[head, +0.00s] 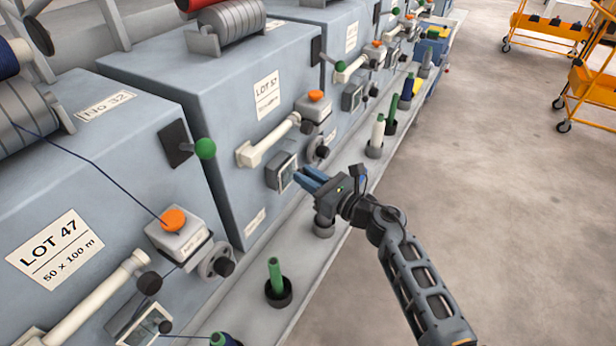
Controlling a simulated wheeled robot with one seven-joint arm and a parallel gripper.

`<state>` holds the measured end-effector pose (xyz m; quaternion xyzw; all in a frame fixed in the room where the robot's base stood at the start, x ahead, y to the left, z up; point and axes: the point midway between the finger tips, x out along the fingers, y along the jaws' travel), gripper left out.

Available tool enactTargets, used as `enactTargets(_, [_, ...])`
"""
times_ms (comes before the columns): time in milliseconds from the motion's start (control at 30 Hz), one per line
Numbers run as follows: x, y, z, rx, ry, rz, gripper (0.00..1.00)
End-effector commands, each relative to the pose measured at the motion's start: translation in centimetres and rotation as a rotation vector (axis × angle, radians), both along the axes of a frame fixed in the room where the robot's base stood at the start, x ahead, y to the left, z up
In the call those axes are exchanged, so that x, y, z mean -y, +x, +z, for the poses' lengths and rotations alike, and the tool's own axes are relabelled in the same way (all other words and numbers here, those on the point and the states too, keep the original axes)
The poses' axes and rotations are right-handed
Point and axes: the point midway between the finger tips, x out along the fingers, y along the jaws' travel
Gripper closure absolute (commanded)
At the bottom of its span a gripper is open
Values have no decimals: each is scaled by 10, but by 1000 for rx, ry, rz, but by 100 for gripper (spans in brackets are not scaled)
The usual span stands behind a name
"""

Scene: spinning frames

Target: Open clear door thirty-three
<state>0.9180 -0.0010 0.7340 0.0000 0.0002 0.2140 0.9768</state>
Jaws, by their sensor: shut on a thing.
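The second machine (215,110), marked LOT 57, has a small dark-framed box with a clear door (281,172) low on its front. No number thirty-three is readable on it. My gripper (301,178) has blue fingers and is at the right edge of this clear door, shut on it. The exact grip point is too small to see. The door looks close to its frame; I cannot tell whether it stands ajar.
Above the door are a white roller (268,141) and an orange knob (316,96). The left machine (90,150) reads NO 32 and LOT 47. A green tube (275,272) and a white tube (377,130) stand in cups on the ledge. The floor at right is clear, with orange carts (545,28) beyond.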

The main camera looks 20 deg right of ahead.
Motion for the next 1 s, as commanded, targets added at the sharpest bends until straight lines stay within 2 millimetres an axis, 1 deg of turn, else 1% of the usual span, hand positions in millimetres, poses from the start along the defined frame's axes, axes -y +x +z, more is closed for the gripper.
enactTargets(233, [0, -1, 0, 1, 0, -15, 100])
enactTargets(433, [-2, -7, 0, 1, 0, -87, 100])
enactTargets(1000, [-16, -34, -1, 1, 0, -511, 100])
